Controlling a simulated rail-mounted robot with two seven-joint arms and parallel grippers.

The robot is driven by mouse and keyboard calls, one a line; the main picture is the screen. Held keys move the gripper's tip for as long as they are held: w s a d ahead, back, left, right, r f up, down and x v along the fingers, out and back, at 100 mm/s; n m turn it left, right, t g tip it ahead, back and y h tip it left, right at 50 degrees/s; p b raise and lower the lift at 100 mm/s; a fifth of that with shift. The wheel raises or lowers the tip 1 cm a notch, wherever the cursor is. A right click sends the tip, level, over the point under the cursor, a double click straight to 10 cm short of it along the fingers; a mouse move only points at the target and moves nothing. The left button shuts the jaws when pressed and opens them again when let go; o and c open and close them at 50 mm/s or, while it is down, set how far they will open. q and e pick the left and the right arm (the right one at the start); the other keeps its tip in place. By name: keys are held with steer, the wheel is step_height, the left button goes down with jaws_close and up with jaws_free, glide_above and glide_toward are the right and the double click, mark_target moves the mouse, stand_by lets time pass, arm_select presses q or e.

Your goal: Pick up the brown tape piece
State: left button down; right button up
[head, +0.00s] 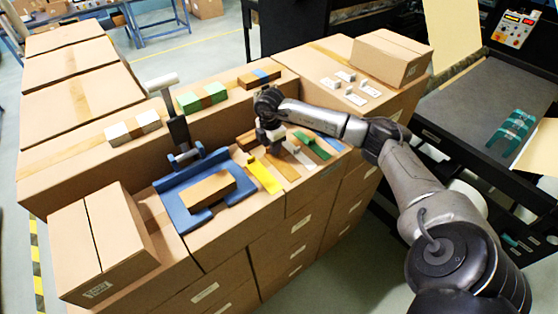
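Several coloured strips lie side by side on the box top near the middle of the head view. Among them are a tan-brown strip (283,168) and a darker brown strip (247,140); I cannot tell which is the brown tape piece. A yellow strip (264,176) and a green strip (311,144) lie beside them. My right gripper (271,147) points down over the strips, close to the brown ones. Its fingers are small and dark, so I cannot see their gap or any contact. My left gripper is not in view.
A blue tool (177,196) with an upright dark post and a brown block (208,189) stands left of the strips. Closed cartons (103,243) and (391,57) stand at the stack's left front and right back. White pieces (344,76) lie behind my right arm.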

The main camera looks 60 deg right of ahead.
jaws_close()
stand_by(0.3)
steer(key=shift+r, duration=0.1)
steer(key=shift+r, duration=0.25)
step_height(320, 180, up, 3)
steer(key=shift+r+b, duration=0.2)
steer(key=shift+b, duration=0.4)
steer(key=s+a+r+b, duration=0.3)
steer(key=s+r, duration=0.4)
steer(key=s, duration=0.4)
steer(key=shift+a, duration=0.65)
